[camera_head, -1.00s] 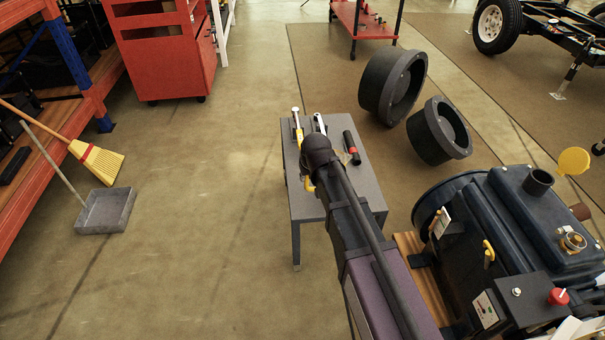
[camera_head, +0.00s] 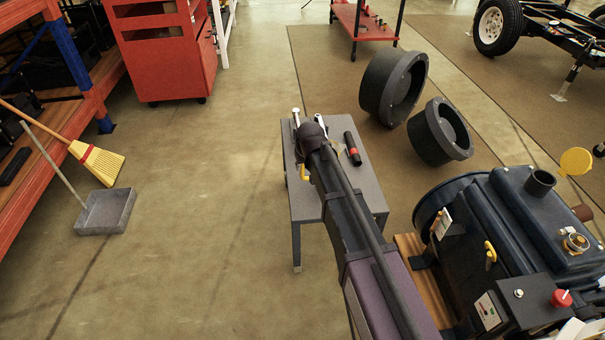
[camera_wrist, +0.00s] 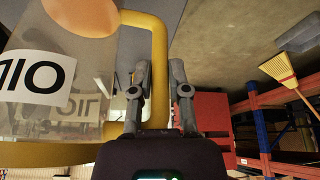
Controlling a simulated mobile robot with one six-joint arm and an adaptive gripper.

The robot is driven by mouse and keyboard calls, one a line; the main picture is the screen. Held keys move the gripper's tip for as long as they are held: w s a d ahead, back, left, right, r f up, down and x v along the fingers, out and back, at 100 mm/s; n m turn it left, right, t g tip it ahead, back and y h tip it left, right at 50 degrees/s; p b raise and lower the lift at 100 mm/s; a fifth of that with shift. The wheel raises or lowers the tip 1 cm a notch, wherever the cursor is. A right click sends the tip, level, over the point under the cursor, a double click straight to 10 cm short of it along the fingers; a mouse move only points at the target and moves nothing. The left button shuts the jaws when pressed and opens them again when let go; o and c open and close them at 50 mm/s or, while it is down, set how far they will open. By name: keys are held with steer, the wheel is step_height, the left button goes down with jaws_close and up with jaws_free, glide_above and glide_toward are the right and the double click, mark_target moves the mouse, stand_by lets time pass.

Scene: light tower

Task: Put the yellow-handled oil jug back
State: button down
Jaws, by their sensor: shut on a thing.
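The oil jug (camera_wrist: 55,60) is see-through, with a white label with black letters and a yellow handle (camera_wrist: 159,60). It fills the left of the wrist view, which is upside down. My gripper (camera_wrist: 160,72) is shut on the handle, one finger on each side of it. In the head view my arm hides most of the jug; a bit of yellow (camera_head: 304,173) shows left of my wrist, over the grey table (camera_head: 306,208). I cannot tell whether the jug touches the tabletop.
A white-handled tool (camera_head: 296,117) and a black-and-red tool (camera_head: 352,148) lie on the table. The dark engine (camera_head: 500,225) with a yellow cap stands at the right. A broom (camera_head: 97,162) and dustpan (camera_head: 105,211) stand left; the floor between is clear.

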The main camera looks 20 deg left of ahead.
mark_target(303, 173)
steer(key=shift+s+d+f+b, duration=0.1)
steer(key=shift+f+b, duration=1.3)
steer(key=shift+f, duration=0.45)
steer(key=c, duration=0.6)
jaws_free()
steer(key=shift+r, duration=0.2)
steer(key=p+v, duration=1.1)
steer(key=v, duration=0.1)
